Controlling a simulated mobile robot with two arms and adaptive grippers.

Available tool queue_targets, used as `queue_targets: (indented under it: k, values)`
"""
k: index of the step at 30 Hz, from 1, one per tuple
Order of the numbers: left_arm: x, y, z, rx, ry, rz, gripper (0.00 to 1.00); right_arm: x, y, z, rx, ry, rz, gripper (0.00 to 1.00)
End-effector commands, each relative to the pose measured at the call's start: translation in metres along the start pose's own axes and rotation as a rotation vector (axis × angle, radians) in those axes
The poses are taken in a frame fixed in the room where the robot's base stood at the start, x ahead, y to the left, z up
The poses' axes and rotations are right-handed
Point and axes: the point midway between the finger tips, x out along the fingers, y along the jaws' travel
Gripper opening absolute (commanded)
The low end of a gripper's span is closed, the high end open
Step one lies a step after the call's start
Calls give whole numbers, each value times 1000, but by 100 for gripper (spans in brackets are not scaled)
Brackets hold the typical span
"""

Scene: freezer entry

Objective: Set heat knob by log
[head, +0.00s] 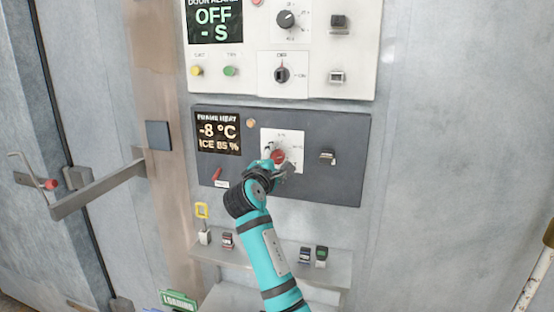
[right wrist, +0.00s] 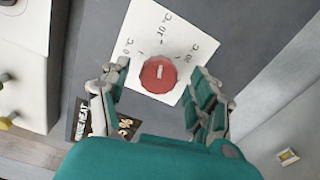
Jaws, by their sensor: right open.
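The red heat knob (head: 278,156) sits on a white dial plate (head: 296,137) on the dark FRAME HEAT panel (head: 345,130). In the right wrist view the knob (right wrist: 158,75) carries a short white bar lying roughly toward the 10 °C mark; other marks read 0 °C and 20 °C. My right gripper (right wrist: 160,80) is open, one finger on each side of the knob, with gaps showing. In the head view my right gripper (head: 271,167) partly covers the knob. The display (head: 218,132) reads -8 °C and ICE 85 %. No log is recognisable. My left gripper is out of view.
Above is a white panel (head: 350,60) with knobs, buttons and switches. A switch (head: 327,157) sits right of the dial. Below, a shelf (head: 335,268) holds several small items. A door handle bar (head: 100,190) juts out at left. Bare wall is at right.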

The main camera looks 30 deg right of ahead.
Motion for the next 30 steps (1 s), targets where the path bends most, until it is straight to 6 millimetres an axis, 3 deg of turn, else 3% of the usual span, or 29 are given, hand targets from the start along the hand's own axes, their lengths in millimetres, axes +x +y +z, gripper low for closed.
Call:
queue_targets:
  k: [9, 15, 21, 30]
  values:
    - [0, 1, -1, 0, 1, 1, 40, -67, -1, -2, 1, 5, -1, 63]
    - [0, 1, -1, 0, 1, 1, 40, -98, -1, -1, 1, 2, -1, 63]
    - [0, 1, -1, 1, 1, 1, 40, -108, -1, 0, 0, 2, -1, 63]
    - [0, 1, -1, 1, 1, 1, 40, -108, -1, 0, 0, 1, -1, 63]
